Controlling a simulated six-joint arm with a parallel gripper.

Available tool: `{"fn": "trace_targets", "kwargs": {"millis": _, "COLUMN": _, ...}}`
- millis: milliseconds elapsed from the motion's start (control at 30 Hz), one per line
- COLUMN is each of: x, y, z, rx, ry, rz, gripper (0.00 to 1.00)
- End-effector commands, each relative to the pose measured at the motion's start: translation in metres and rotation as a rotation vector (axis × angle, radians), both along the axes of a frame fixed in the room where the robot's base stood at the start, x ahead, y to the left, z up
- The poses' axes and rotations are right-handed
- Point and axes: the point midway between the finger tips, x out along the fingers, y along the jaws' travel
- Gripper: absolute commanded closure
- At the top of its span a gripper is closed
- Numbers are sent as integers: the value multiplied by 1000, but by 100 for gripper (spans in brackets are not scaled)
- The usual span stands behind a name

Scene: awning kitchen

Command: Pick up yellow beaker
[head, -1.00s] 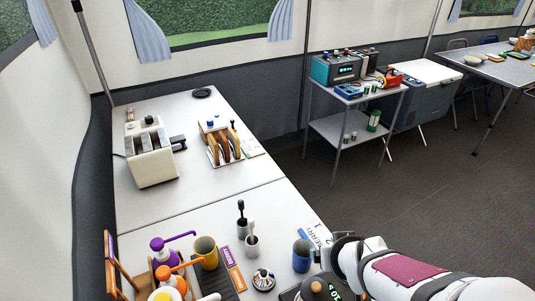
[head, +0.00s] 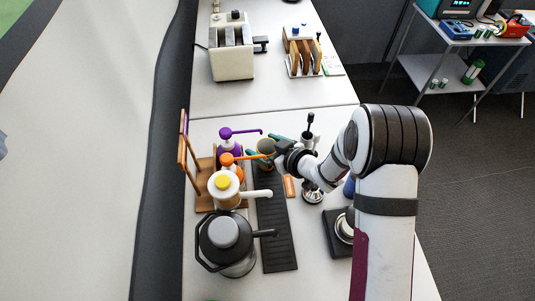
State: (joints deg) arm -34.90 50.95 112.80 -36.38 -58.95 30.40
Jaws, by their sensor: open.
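The yellow beaker (head: 265,147) is a mustard-coloured cup near the far end of a dark slatted mat, just right of the pump bottles. My gripper (head: 262,148) reaches in from the right, at the beaker. Its teal fingers are open, and the beaker shows between them. I cannot tell whether the fingers touch it. My gripper and wrist partly cover the beaker's surroundings.
Purple (head: 230,145), orange (head: 228,160) and yellow-topped (head: 224,188) pump bottles stand close left, by a wooden rack (head: 203,170). A dark kettle (head: 228,238) stands in front. The dark mat (head: 278,230) has free room. A toaster (head: 232,50) and toast rack (head: 303,58) stand farther back.

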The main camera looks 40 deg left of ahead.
Motion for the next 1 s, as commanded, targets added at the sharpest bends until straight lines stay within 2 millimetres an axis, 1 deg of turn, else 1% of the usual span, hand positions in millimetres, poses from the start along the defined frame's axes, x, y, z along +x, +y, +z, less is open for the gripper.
{"fn": "trace_targets", "kwargs": {"millis": 33, "x": 1, "y": 7, "z": -5, "rx": -1, "ry": 0, "rz": 2, "gripper": 15}}
{"fn": "trace_targets", "kwargs": {"millis": 100, "x": 3, "y": 15, "z": -8, "rx": 0, "ry": 0, "rz": 1, "gripper": 15}}
{"fn": "trace_targets", "kwargs": {"millis": 333, "x": 4, "y": 17, "z": -10, "rx": -1, "ry": 1, "rz": -1, "gripper": 15}}
{"fn": "trace_targets", "kwargs": {"millis": 367, "x": 4, "y": 17, "z": -10, "rx": -1, "ry": 1, "rz": -1, "gripper": 18}}
{"fn": "trace_targets", "kwargs": {"millis": 400, "x": 4, "y": 17, "z": -10, "rx": -1, "ry": 1, "rz": -1, "gripper": 25}}
{"fn": "trace_targets", "kwargs": {"millis": 567, "x": 4, "y": 17, "z": -10, "rx": -1, "ry": 0, "rz": -1, "gripper": 54}}
{"fn": "trace_targets", "kwargs": {"millis": 700, "x": 4, "y": 17, "z": -10, "rx": -1, "ry": 0, "rz": -1, "gripper": 79}}
{"fn": "trace_targets", "kwargs": {"millis": 767, "x": 4, "y": 17, "z": -10, "rx": -1, "ry": 0, "rz": -1, "gripper": 88}}
{"fn": "trace_targets", "kwargs": {"millis": 800, "x": 4, "y": 17, "z": -9, "rx": -1, "ry": 0, "rz": -1, "gripper": 97}}
{"fn": "trace_targets", "kwargs": {"millis": 1000, "x": 4, "y": 17, "z": -9, "rx": 0, "ry": 0, "rz": -1, "gripper": 98}}
